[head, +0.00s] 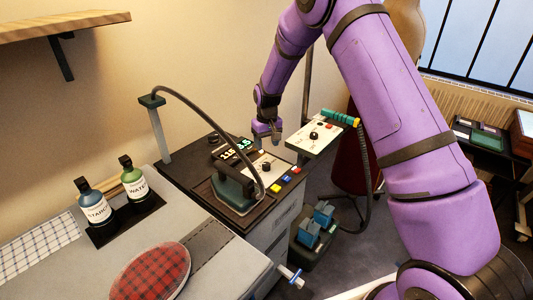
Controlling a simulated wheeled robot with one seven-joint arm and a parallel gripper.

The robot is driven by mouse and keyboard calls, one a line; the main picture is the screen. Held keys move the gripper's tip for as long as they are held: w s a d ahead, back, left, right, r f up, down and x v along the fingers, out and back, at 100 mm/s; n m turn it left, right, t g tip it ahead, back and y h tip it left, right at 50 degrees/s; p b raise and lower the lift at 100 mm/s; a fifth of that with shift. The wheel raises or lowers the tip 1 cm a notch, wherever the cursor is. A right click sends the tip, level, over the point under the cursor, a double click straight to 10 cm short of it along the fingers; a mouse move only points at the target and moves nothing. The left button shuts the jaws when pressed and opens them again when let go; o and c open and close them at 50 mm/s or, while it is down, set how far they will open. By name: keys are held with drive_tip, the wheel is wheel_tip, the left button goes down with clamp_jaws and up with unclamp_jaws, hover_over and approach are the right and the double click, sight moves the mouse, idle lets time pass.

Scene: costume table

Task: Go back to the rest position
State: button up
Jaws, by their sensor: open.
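My gripper (268,136) is at the end of my purple arm, near the middle of the head view. Its jaws are open and point downward, with nothing seen between them. It hangs above the back of the dark work unit, just right of a digital display (235,150). A green iron (237,188) stands on the unit's tray, below and left of my gripper. The small size of the jaws hides their exact gap.
A control box (315,138) with a knob stands right of my gripper. A grey hose (205,102) arches over the unit. Starch (94,203) and water (135,183) bottles stand left, near a red tartan pad (150,275). Blue items (312,224) sit low at the right.

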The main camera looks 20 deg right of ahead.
drive_tip(key=shift+r, duration=0.75)
drive_tip(key=s+d+r+t, duration=0.1)
drive_tip(key=s+r, duration=0.5)
drive_tip(key=r, duration=0.3)
drive_tip(key=s+d+r+m+t, duration=0.1)
drive_tip(key=s+d+r, duration=0.1)
drive_tip(key=s+r, duration=0.45)
drive_tip(key=s+d+r, duration=0.1)
drive_tip(key=s+r, duration=0.3)
drive_tip(key=r, duration=0.6)
drive_tip(key=s+d+r+t, duration=0.1)
drive_tip(key=s+r, duration=0.2)
drive_tip(key=s, duration=1)
drive_tip(key=s+d+r+m+t, duration=0.1)
drive_tip(key=s+r+t, duration=0.1)
drive_tip(key=s, duration=1.2)
drive_tip(key=shift+s+d+r, duration=0.3)
drive_tip(key=shift+d+r, duration=0.05)
drive_tip(key=shift+r, duration=0.2)
